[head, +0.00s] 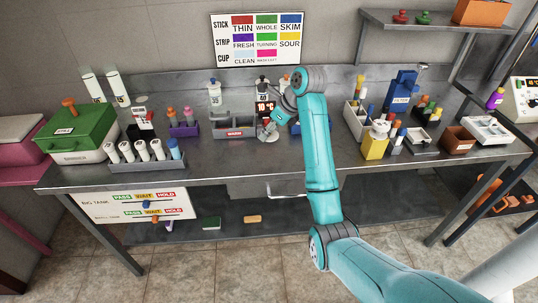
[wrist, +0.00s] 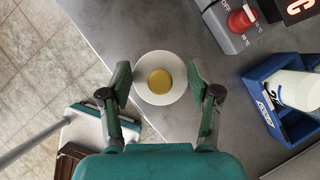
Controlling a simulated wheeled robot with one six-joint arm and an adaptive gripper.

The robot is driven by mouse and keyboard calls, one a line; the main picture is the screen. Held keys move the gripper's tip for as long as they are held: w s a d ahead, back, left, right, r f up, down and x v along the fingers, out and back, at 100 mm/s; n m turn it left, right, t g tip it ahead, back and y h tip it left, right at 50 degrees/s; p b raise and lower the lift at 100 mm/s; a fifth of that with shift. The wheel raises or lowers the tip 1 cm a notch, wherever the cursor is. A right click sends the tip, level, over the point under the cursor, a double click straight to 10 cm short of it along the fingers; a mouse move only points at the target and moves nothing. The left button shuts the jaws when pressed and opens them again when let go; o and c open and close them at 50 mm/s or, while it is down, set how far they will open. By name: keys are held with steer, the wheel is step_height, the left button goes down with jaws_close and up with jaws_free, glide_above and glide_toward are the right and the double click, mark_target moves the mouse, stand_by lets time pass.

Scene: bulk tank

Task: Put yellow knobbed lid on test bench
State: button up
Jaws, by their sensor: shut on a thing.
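The yellow knobbed lid (wrist: 174,95) is a round white disc with a yellow knob at its middle, seen from above in the wrist view. My gripper (wrist: 159,82) is shut on it, with one finger at each side of the rim. In the head view my gripper (head: 270,128) is over the middle of the test bench (head: 235,165), a grey steel table, in front of a grey block with a red dial. The wrist view shows grey bench top (wrist: 125,25) around the lid. The gap beneath the lid cannot be told.
A blue holder with a white bottle (wrist: 298,90) is right of the lid in the wrist view. The grey unit with a red knob (wrist: 240,20) is above right. A rack of white tubes (head: 148,163) stands left. A yellow container (head: 374,148) stands right. The bench's front middle is clear.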

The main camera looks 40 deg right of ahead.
steer(key=shift+f, duration=4.3)
steer(key=shift+f, duration=0.15)
steer(key=o, duration=0.9)
steer(key=shift+o, duration=0.2)
